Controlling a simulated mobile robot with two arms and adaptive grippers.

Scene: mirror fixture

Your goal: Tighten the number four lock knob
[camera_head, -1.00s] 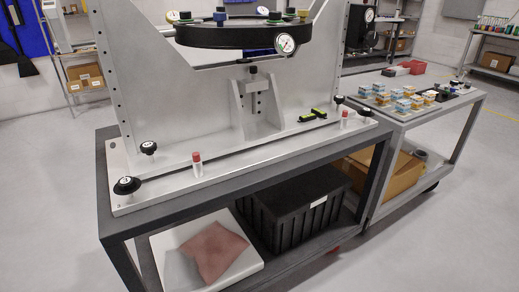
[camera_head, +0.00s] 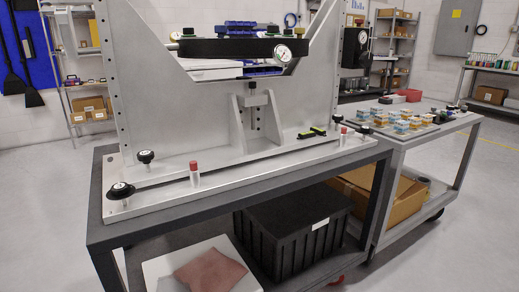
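The mirror fixture (camera_head: 210,120) is a grey metal frame standing on a base plate on a dark cart. Black lock knobs sit at the base corners: a front left knob (camera_head: 120,191) with a white label, a knob behind it (camera_head: 146,157), and at the right end a rear knob (camera_head: 336,118) and a front knob (camera_head: 364,130). The label numbers are too small to read, so I cannot tell which knob is number four. Neither of my grippers is in view.
Red-capped pins stand on the base, at left (camera_head: 194,168) and right (camera_head: 343,133). A black ring with a gauge (camera_head: 282,53) spans the frame. A black crate (camera_head: 290,225) is on the lower shelf. A side cart (camera_head: 440,122) holds small boxes. Floor shows at left.

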